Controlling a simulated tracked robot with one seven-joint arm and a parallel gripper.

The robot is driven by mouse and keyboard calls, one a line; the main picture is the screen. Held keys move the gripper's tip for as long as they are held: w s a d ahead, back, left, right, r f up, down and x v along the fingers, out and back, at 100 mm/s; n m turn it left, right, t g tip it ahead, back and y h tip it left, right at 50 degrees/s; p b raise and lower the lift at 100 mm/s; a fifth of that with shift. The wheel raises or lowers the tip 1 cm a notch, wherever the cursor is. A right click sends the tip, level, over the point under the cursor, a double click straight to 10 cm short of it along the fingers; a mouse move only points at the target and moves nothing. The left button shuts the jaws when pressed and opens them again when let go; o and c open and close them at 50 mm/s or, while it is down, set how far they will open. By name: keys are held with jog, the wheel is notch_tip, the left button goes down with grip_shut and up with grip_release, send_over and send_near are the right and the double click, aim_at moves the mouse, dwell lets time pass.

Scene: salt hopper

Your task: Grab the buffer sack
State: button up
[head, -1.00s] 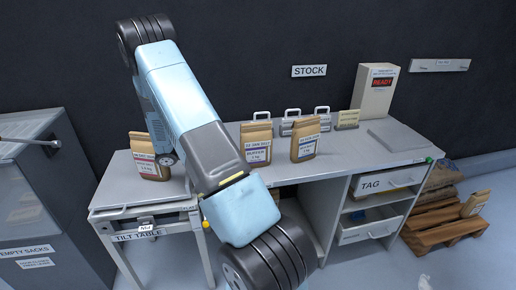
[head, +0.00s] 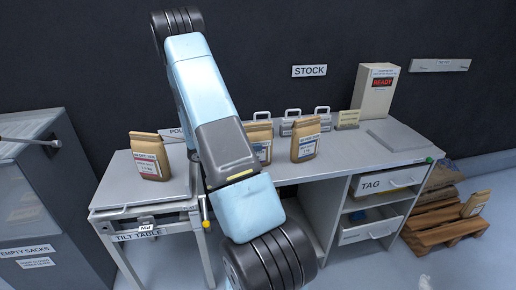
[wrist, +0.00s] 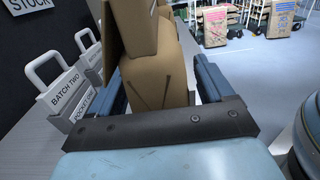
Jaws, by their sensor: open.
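In the head view, a brown paper sack (head: 305,138) with a blue label, which seems to read BUFFER, stands upright on the bench. A similar brown sack (head: 261,143) stands just left of it, partly hidden by my arm. A third sack (head: 149,157) with a red label stands on the tilt table. In the wrist view my gripper (wrist: 164,78) is open, with its blue jaws on either side of a brown sack (wrist: 152,72). Its label is hidden, so I cannot tell which sack it is or whether the jaws touch it. My fingers are hidden in the head view.
Handled grey holders (wrist: 66,97) stand close to the jaws on the left, one marked BATCH TWO. The tilt table (head: 130,212) is at the bench's left. A READY carton (head: 375,92) stands at the back right. The bench (head: 350,150) is bare in front of the blue-labelled sack.

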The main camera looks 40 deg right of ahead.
jog(key=shift+c, duration=0.4)
grip_shut()
dwell(0.4)
